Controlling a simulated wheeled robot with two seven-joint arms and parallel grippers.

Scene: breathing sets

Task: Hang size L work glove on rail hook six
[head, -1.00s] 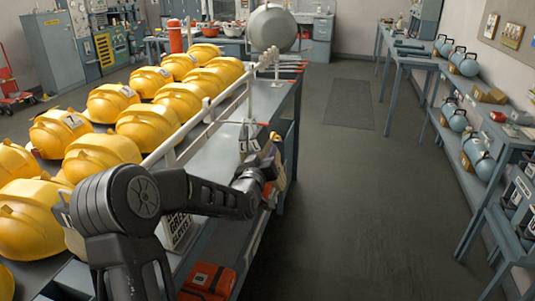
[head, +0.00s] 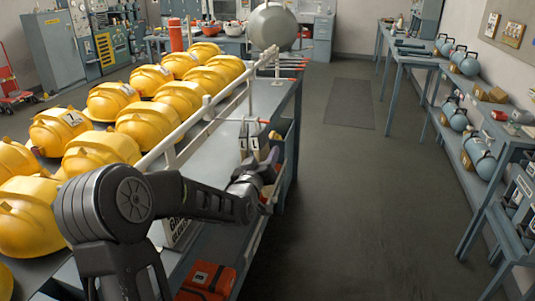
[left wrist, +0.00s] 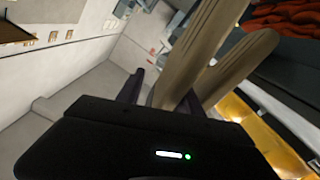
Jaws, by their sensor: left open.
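My left gripper (head: 266,188) is at the aisle side of the helmet bench, below the white rail (head: 235,98). In the left wrist view my left gripper (left wrist: 162,92) is open, with dark fingers apart. Tan glove-like fingers (left wrist: 205,50) extend down towards the jaws and partly between them; I cannot tell whether they touch. In the head view, a tan piece (head: 273,155) shows just above the gripper, and pale pieces with dark-marked labels (head: 249,137) hang near the rail. Glove sizes and hook numbers are too small to read. My right gripper is out of view.
Yellow helmets (head: 145,122) fill the bench left of the rail. A red-orange case (head: 208,280) lies on the lower shelf. The aisle floor (head: 335,190) between is clear.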

